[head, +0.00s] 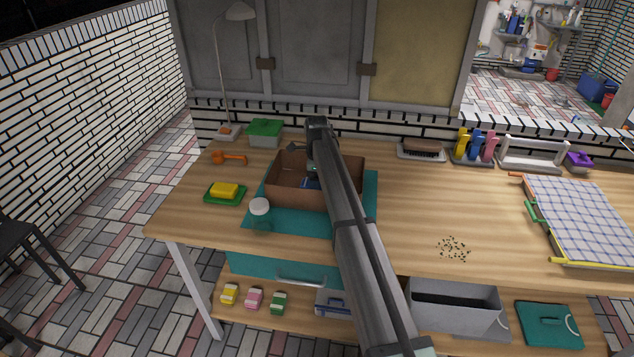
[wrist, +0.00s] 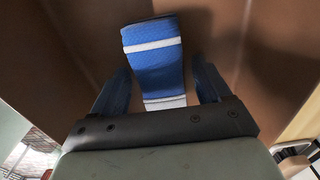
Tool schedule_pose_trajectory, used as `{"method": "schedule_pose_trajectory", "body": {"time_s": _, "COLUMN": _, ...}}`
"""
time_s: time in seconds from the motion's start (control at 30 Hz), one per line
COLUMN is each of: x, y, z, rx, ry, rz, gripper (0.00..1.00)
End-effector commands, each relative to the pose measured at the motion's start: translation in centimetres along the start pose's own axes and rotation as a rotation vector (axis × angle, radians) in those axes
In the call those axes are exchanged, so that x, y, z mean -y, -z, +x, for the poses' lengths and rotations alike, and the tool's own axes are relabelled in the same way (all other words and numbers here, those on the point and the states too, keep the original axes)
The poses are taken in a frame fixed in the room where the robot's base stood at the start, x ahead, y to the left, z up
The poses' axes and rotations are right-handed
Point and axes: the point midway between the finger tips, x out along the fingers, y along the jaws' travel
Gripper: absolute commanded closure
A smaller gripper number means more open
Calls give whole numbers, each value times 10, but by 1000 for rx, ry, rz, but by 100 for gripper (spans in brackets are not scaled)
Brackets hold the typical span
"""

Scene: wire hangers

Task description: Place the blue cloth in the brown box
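The brown box (head: 290,196) stands open on the teal mat on the table. The blue cloth (wrist: 155,62), folded with white stripes, is inside the box in the wrist view, against brown cardboard. In the head view only a small blue patch (head: 311,184) shows inside the box, beside my arm. My gripper (wrist: 161,68) is open, with one finger on each side of the cloth and small gaps between fingers and cloth. In the head view my arm hides the fingers and part of the box.
A white-lidded jar (head: 260,207) stands in front of the box. A yellow sponge on a green dish (head: 225,192) is to its left, and a green-lidded container (head: 265,132) is behind. A checked cloth on a rack (head: 580,220) lies far right. The table's middle right holds scattered crumbs (head: 454,248).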

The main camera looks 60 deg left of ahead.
Motion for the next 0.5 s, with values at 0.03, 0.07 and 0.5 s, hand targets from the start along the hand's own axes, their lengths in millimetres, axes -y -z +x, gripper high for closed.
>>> {"method": "schedule_pose_trajectory", "body": {"time_s": 0.03, "x": 0, "y": 0, "z": 0, "rx": 0, "ry": 0, "rz": 0, "gripper": 18}}
{"method": "schedule_pose_trajectory", "body": {"time_s": 0.07, "x": 0, "y": 0, "z": 0, "rx": 0, "ry": 0, "rz": 0, "gripper": 16}}
{"method": "schedule_pose_trajectory", "body": {"time_s": 0.5, "x": 1, "y": 0, "z": -16, "rx": 1, "ry": 2, "rz": 0, "gripper": 16}}
